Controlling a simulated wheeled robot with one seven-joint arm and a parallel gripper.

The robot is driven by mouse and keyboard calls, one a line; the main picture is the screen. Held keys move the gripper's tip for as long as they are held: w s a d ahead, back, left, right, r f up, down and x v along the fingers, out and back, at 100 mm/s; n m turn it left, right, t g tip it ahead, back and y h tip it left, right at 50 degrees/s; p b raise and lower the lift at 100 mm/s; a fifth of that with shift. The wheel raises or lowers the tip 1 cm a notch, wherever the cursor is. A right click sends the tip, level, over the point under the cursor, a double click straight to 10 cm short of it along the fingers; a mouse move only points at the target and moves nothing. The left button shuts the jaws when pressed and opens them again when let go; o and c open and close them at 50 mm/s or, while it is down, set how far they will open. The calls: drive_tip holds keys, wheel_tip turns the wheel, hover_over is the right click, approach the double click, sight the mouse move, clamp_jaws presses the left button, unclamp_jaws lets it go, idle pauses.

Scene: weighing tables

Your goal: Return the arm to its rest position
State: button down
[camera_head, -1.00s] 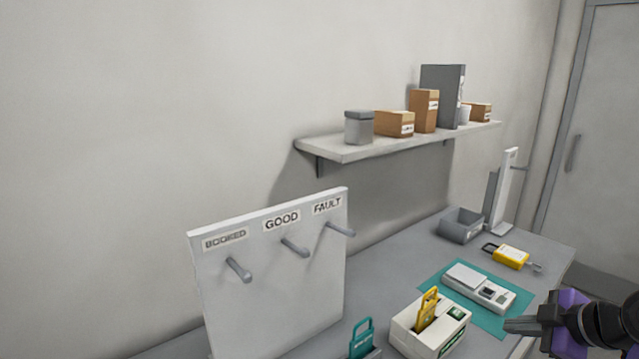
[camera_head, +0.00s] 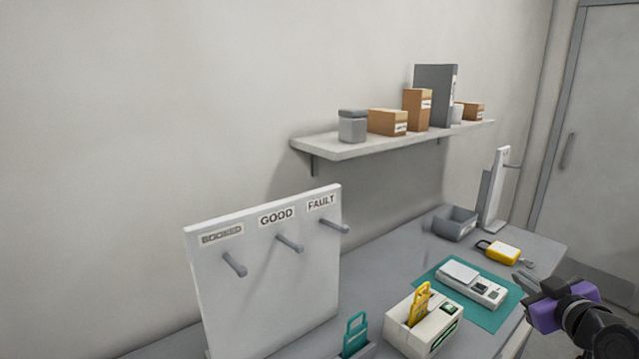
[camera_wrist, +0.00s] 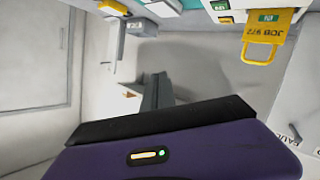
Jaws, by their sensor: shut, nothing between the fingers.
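My gripper (camera_head: 522,281) is at the lower right of the head view, at the table's right front edge, to the right of the teal mat. Its purple body is plain, and its dark fingers point up and left. In the wrist view the fingers (camera_wrist: 156,92) are together with nothing between them. My arm runs out of the head view at the lower right corner.
The grey table (camera_head: 385,262) holds a peg board (camera_head: 270,300), a white box (camera_head: 397,320) with a yellow tag (camera_head: 420,303), a teal tag (camera_head: 355,333), a scale (camera_head: 474,285) on a teal mat (camera_head: 510,305), a yellow padlock-shaped item (camera_head: 502,252) and a grey bin (camera_head: 455,228). A shelf (camera_head: 340,149) is above.

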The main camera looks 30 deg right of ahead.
drive_tip(key=s+a+f+m+t+h, duration=0.15)
drive_tip(key=a+f, duration=0.25)
drive_tip(key=a, duration=0.8)
drive_tip(key=s+a+f+m+t, duration=0.1)
drive_tip(key=a+f+m+t, duration=0.15)
drive_tip(key=a, duration=0.95)
drive_tip(key=s+a+f+n+y, duration=0.2)
drive_tip(key=s+a+y, duration=0.1)
drive_tip(key=s+a, duration=0.2)
drive_tip(key=s+a+f+n+y, duration=0.2)
drive_tip(key=s+a+y, duration=0.2)
drive_tip(key=a, duration=0.4)
drive_tip(key=s+a+f+n+g+y, duration=0.1)
drive_tip(key=s+a+f+n+y, duration=0.1)
drive_tip(key=s+a, duration=0.4)
drive_tip(key=shift+s+a+f+n+y+b, duration=0.3)
drive_tip(key=shift+a+y+b, duration=0.15)
drive_tip(key=shift+a+y, duration=0.3)
